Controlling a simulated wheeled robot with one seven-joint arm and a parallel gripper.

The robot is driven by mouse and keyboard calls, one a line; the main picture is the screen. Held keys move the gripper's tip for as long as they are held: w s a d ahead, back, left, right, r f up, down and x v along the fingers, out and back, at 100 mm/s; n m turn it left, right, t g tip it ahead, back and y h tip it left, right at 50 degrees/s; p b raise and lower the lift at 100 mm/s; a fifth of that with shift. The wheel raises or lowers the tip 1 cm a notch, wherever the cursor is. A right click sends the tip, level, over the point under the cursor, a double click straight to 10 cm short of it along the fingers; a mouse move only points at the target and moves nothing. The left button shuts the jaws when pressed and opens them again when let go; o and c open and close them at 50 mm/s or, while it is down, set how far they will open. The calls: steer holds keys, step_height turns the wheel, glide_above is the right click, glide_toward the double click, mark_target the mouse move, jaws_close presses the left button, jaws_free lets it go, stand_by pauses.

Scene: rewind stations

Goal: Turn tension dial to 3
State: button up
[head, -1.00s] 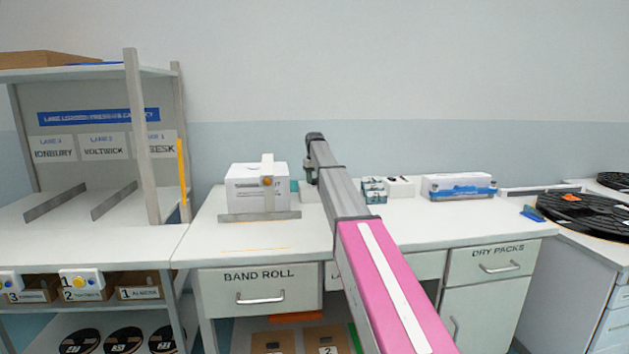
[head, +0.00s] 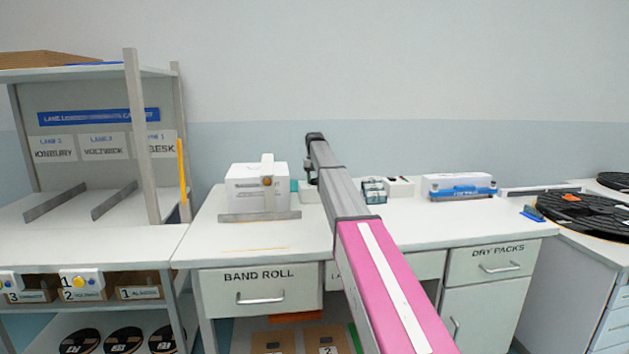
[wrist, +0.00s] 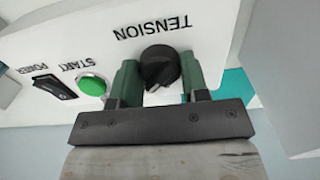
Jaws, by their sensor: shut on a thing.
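The tension dial (wrist: 160,67) is a black round knob under the word TENSION on a white panel (wrist: 220,32) in the wrist view. My gripper (wrist: 160,82) has its two green fingers on either side of the dial, shut on it. The number the dial points to cannot be read.
In the wrist view a green START button (wrist: 92,85) and a black POWER switch (wrist: 54,87) sit left of the dial. A shelf (head: 95,205) stands at left.

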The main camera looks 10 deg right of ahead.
steer(key=o, duration=0.9)
steer(key=shift+r, duration=0.15)
step_height(320, 180, up, 11)
steer(key=shift+f, duration=0.2)
